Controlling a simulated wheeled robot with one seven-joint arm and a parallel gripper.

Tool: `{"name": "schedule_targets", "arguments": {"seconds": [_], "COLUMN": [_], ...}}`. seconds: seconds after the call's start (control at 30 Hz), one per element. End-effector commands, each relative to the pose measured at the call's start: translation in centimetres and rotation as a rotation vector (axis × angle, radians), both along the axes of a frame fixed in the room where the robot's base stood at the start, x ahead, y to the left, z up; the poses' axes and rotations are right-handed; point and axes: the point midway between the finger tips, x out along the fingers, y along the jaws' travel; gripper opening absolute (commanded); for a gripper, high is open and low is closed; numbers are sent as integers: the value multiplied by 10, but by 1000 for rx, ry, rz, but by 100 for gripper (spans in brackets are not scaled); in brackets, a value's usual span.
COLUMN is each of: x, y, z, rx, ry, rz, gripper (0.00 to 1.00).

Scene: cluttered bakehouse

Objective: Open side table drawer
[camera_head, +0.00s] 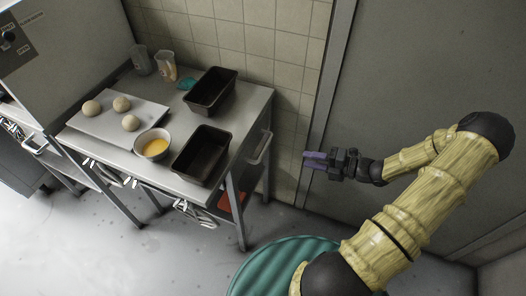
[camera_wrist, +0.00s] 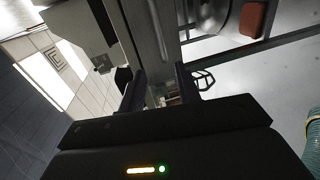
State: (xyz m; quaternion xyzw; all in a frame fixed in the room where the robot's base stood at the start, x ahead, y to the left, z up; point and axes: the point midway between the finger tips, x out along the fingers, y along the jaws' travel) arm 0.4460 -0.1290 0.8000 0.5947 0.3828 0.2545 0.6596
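The steel side table (camera_head: 228,152) stands left of centre in the head view, against the tiled wall. A bar-like handle (camera_head: 261,147) shows on its right end. I cannot make out a separate drawer front or its gap, so whether a drawer is open is unclear. My gripper (camera_head: 306,160) is right of that end, apart from the handle, with its fingers pointing left toward the table. In the wrist view the two fingers of my gripper (camera_wrist: 160,82) stand apart with nothing held between them.
On the table are two dark loaf tins (camera_head: 202,154) (camera_head: 211,91), a bowl of yellow liquid (camera_head: 153,145), a board (camera_head: 103,127) with dough balls, and clear jugs (camera_head: 166,66). A green ribbed round thing (camera_head: 278,268) stands on the floor in front. A grey wall panel (camera_head: 420,70) is behind my arm.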

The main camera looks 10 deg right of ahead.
Motion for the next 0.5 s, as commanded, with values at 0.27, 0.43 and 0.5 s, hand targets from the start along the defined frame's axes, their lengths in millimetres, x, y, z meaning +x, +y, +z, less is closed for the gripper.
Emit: {"name": "schedule_targets", "arguments": {"seconds": [0.27, 0.43, 0.5], "x": [13, 29, 36], "y": [19, 42, 52], "z": [-5, -11, -13], "rx": [0, 1, 1], "ry": [-2, -1, 0], "rz": [4, 5, 6], "gripper": [33, 33, 33]}}
